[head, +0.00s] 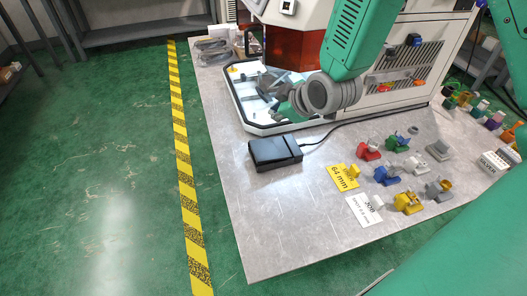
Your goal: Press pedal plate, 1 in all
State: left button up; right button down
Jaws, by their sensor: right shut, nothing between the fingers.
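The black pedal (275,150) lies on the grey metal table, with a dark cable running from its right side toward the machine. Its flat black plate faces up and nothing touches it. My right gripper (276,97) is shut and empty. My left gripper is not in view.
The metal table (240,215) has free room left of and in front of the pedal. Several coloured parts stand to the right, near a yellow "64 mm" card (343,177) and a white card (363,209). A black-rimmed white tray (247,107) and the machine (425,55) stand behind.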

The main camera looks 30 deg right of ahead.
aim_at(264, 141)
jog(key=f+b, duration=0.1)
jog(key=f, duration=0.1)
jog(key=f+b, duration=0.2)
jog(key=w+f+b, duration=0.1)
jog(key=f, duration=0.1)
jog(key=shift+a+b, duration=0.15)
jog(key=shift+b, duration=0.25)
jog(key=f+b, duration=0.3)
jog(key=shift+d+f, duration=0.3)
jog(key=shift+f, duration=0.05)
jog(key=shift+w+f+b, duration=0.1)
jog(key=shift+f+b, duration=0.25)
jog(key=shift+f, duration=0.3)
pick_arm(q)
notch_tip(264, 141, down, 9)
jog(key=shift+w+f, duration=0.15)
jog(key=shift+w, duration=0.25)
pick_arm(e)
jog(key=shift+a+r, duration=0.1)
jog(key=shift+a, duration=0.3)
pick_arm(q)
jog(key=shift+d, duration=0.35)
pick_arm(e)
jog(key=shift+d, duration=0.35)
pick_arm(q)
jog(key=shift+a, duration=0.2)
pick_arm(e)
jog(key=shift+a, duration=0.25)
